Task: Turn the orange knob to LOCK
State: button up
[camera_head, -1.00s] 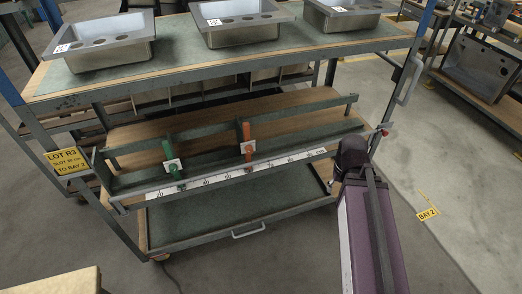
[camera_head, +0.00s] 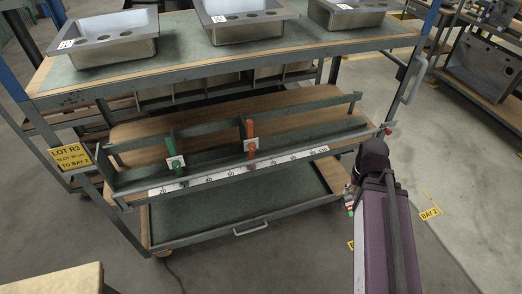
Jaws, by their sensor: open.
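An orange handle (camera_head: 250,129) stands upright on the front rail of the lower shelf, with a small white plate (camera_head: 251,145) at its middle and an orange foot at the ruler strip. I take it to be the orange knob. No LOCK marking is readable. A similar green handle (camera_head: 171,147) stands to its left. My purple forearm rises at the lower right, apart from both handles, with its dark joint beside the shelf's right end. My gripper cannot be made out; only a small coloured part shows at the forearm's left side.
A white ruler strip (camera_head: 219,175) runs along the shelf's front. Several steel sinks (camera_head: 238,33) stand on the top deck (camera_head: 171,56). A yellow lot sign (camera_head: 73,158) hangs on the left post. A wooden corner (camera_head: 58,281) is at the lower left.

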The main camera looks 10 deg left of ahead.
aim_at(252, 146)
jog(key=z, duration=0.05)
jog(key=k, duration=1.75)
jog(key=u, duration=0.95)
jog(key=i, duration=1.05)
jog(key=u, duration=0.05)
